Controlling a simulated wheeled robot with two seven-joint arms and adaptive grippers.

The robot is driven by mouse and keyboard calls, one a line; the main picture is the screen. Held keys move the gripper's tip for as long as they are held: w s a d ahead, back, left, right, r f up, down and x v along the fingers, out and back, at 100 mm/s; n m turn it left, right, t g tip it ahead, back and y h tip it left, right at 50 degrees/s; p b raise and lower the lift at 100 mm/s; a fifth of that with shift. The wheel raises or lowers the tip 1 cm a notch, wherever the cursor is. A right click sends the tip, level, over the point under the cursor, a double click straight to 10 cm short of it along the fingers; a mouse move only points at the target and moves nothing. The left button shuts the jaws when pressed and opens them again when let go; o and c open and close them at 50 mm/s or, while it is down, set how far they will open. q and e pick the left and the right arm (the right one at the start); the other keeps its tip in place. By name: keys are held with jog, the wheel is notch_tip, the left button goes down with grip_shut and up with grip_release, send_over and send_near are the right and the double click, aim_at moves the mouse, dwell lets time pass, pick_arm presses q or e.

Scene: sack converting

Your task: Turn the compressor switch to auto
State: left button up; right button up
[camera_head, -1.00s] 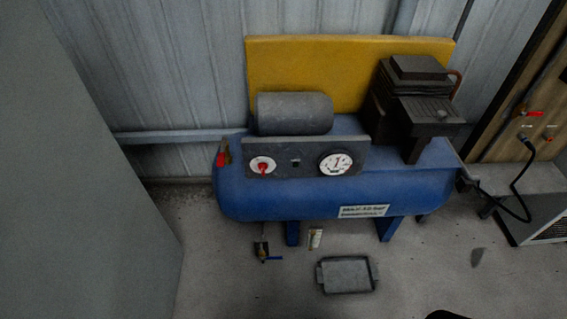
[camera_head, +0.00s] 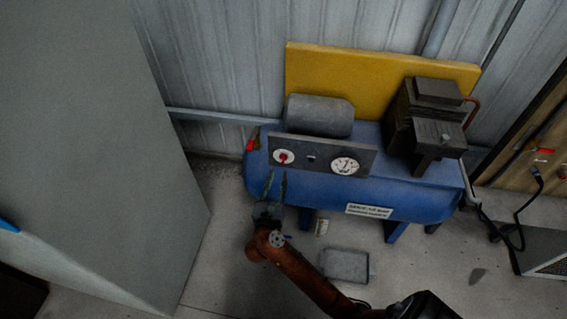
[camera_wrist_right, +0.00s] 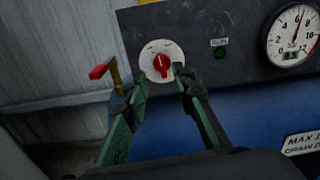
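The compressor switch is a red knob on a white round plate (camera_head: 283,157), at the left of the grey panel on the blue compressor (camera_head: 330,189). The right wrist view shows the red knob (camera_wrist_right: 161,66) close up; the plate's lettering is too small to read. My right gripper (camera_head: 276,178) is open and empty, just below and in front of the switch, with its fingers pointing up at it. In the right wrist view its green fingers (camera_wrist_right: 157,88) lie either side of the knob's lower part; contact cannot be told. My left gripper is not in view.
A pressure gauge (camera_head: 346,166) sits right of the switch on the panel. A red-handled valve (camera_wrist_right: 103,72) sticks out close to the panel's left end. A grey tray (camera_head: 345,265) lies on the floor below. A large grey panel (camera_head: 90,150) stands at the left.

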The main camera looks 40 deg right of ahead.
aim_at(282, 160)
jog(key=b+x, duration=0.1)
jog(key=x, duration=0.5)
jog(key=shift+d+f+b, duration=0.1)
jog(key=shift+f+b, duration=0.1)
jog(key=shift+b, duration=0.2)
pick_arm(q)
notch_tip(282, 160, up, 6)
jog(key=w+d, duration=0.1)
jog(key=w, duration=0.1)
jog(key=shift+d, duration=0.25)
pick_arm(e)
jog(key=shift+w+d+r, duration=0.1)
jog(key=shift+w+d, duration=0.25)
jog(key=shift+d, duration=0.1)
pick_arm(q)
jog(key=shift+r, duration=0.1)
pick_arm(e)
jog(key=shift+c, duration=0.2)
grip_shut()
